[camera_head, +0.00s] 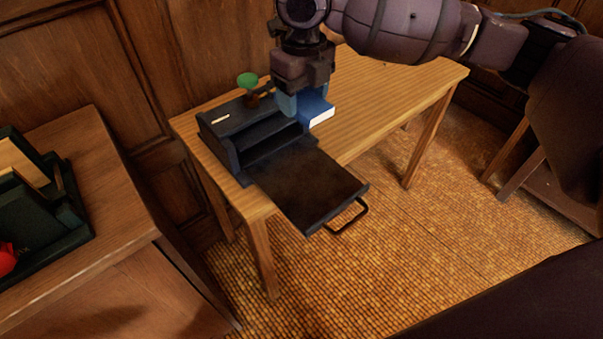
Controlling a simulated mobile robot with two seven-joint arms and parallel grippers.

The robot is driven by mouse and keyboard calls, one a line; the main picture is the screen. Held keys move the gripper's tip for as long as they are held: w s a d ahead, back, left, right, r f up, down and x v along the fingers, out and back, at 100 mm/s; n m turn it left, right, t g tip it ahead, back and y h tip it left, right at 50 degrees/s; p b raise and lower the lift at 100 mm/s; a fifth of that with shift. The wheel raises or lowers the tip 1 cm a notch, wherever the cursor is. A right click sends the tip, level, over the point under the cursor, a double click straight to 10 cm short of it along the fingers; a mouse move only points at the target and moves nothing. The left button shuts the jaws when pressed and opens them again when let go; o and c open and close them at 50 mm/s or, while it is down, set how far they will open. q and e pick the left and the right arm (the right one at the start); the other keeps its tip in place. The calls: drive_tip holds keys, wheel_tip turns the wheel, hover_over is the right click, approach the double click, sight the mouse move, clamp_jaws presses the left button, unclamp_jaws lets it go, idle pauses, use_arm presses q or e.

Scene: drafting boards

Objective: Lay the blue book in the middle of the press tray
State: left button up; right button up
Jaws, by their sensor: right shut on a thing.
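The blue book (319,110) has a blue cover and pale page edges. It shows just below my right gripper (288,104), at the back right corner of the dark press. The right gripper points down and is shut on the book; its fingers partly hide it. The press tray (308,182) is a flat dark plate with a handle, drawn out from the press (250,135) and reaching past the table's front edge. The tray is bare. I cannot tell whether the book touches the table. My left gripper is not in view.
The wooden table (395,95) is clear to the right of the book. A green-topped object (247,80) stands behind the press. A wooden cabinet (95,200) at the left bears a dark green holder (45,215) and a red object (6,260).

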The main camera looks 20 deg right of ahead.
drive_tip(key=b, duration=0.3)
hover_over(303, 177)
wheel_tip(303, 177, down, 13)
drive_tip(key=shift+f, duration=0.75)
wheel_tip(303, 177, down, 5)
drive_tip(key=shift+f+b, duration=0.2)
drive_tip(key=shift+b, duration=0.4)
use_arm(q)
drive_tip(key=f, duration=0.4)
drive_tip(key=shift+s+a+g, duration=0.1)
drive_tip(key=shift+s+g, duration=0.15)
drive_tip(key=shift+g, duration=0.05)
use_arm(e)
drive_tip(key=shift+r, duration=0.15)
drive_tip(key=o, duration=1)
